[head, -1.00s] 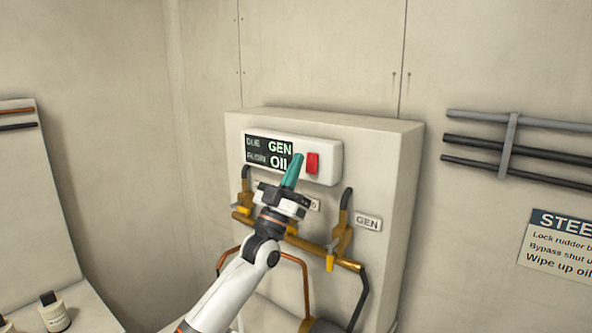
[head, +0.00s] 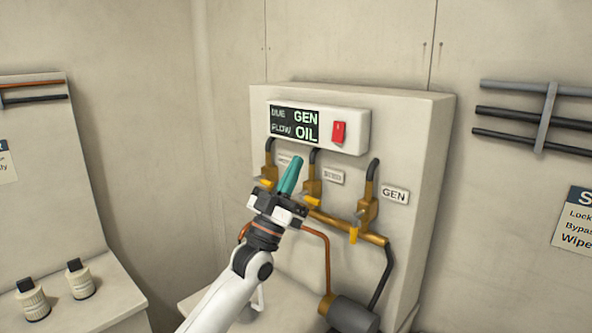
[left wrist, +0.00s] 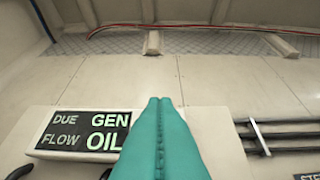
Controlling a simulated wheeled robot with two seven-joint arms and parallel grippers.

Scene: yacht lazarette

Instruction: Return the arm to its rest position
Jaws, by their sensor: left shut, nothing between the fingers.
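My left arm comes in from the bottom of the head view. Its left gripper (head: 289,175) has teal fingers, pressed together and empty. It points up in front of the wall cabinet (head: 425,150), below the display panel (head: 294,124), which reads DUE GEN, FLOW OIL. The red switch (head: 338,132) sits at the panel's right end, apart from the fingers. In the left wrist view the closed teal fingers (left wrist: 160,108) stand right of the display (left wrist: 82,134). My right gripper is not in view.
Brass valves with yellow handles, including the GEN one (head: 367,205), line the pipe under the panel. A dark cylinder (head: 350,314) sits low. Two bottles (head: 80,279) stand on the left bench. Wall pipes (head: 535,118) are at right.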

